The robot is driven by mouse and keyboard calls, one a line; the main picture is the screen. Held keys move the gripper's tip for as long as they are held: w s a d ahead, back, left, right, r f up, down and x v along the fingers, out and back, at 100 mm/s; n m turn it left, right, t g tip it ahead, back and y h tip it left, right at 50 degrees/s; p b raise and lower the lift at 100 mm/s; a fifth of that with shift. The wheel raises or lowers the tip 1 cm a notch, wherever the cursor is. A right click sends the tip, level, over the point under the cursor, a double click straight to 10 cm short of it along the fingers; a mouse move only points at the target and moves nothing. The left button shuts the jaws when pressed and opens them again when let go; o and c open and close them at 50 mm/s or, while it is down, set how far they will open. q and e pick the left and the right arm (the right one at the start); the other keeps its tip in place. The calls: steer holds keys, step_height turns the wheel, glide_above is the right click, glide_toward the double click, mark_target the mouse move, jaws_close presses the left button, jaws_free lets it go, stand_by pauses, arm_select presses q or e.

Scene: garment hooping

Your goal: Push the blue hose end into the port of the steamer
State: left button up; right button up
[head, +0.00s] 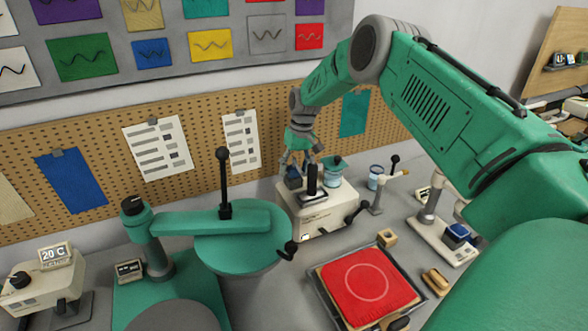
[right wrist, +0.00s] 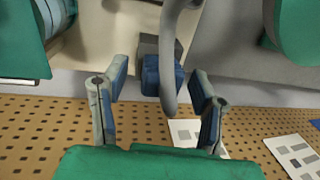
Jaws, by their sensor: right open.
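A beige box (head: 322,215), apparently the steamer, stands against the pegboard. A small blue block (head: 293,180), apparently the hose end, is at its back left; it also shows in the right wrist view (right wrist: 165,76). There it sits against a dark grey block (right wrist: 150,45), perhaps the port; I cannot tell how deep it is in. A grey curved bar (right wrist: 172,50) partly covers it. My right gripper (head: 300,165) is over the box's back. In the right wrist view its fingers (right wrist: 158,88) are spread on both sides of the blue block, with gaps. My left gripper is out of view.
A black upright handle (head: 312,180) rises from the box near my right gripper. A green press (head: 240,235) with black levers is front left. A red cloth (head: 367,285) lies in a tray front right. The pegboard (head: 200,130) is close behind.

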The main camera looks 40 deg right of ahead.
mark_target(296, 167)
step_height(296, 167, up, 12)
steer(key=d, duration=0.1)
steer(key=shift+s+d+f, duration=0.2)
steer(key=shift+d, duration=0.2)
steer(key=c, duration=0.7)
steer(key=shift+a+f, duration=0.2)
jaws_close()
steer(key=shift+s+a+f+n+t+h+p, duration=0.15)
steer(key=shift+a+f+n+t+h+p, duration=0.4)
steer(key=shift+a+f+t+p, duration=0.3)
steer(key=shift+n+t+h, duration=0.25)
steer(key=shift+t+h, duration=0.3)
steer(key=shift+t, duration=0.1)
steer(key=f+b, duration=0.5)
steer(key=f, duration=0.2)
steer(key=shift+w, duration=0.2)
